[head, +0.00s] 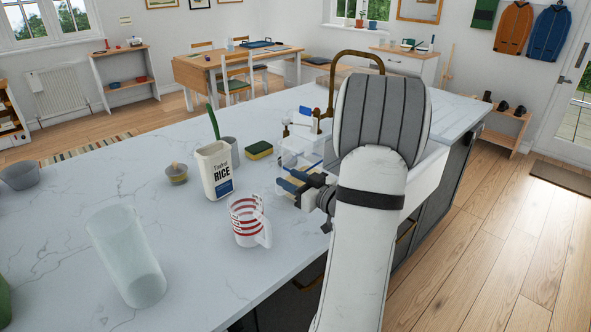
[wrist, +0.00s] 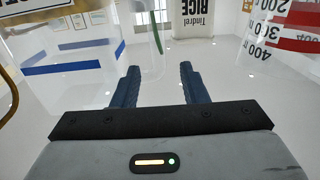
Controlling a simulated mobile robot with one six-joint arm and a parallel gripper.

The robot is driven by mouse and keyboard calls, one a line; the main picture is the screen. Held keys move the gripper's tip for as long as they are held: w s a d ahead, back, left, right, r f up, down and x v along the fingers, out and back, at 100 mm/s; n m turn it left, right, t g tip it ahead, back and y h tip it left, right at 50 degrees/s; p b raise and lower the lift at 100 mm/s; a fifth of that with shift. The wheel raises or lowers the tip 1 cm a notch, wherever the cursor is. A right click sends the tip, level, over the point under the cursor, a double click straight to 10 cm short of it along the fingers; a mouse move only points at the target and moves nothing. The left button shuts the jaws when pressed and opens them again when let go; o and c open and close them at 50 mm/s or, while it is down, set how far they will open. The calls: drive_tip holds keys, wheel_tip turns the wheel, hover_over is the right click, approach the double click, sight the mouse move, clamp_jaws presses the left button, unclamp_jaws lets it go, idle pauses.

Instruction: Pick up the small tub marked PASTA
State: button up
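No label reading PASTA can be made out in either view. Clear tubs (head: 297,158) stand beside the sink, partly hidden by my gripper (head: 302,184). In the wrist view a clear container with a blue band (wrist: 72,66) is at the left; a label at the top left corner is cut off.
A measuring jug with red bands (head: 247,220) stands near my gripper. A tall clear container (head: 126,256) is at the front left. The left counter has free room.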

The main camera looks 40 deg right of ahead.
sight(280, 173)
drive_tip(key=p+x, duration=0.1)
drive_tip(key=x, duration=0.4)
drive_tip(key=shift+w, duration=0.25)
clamp_jaws()
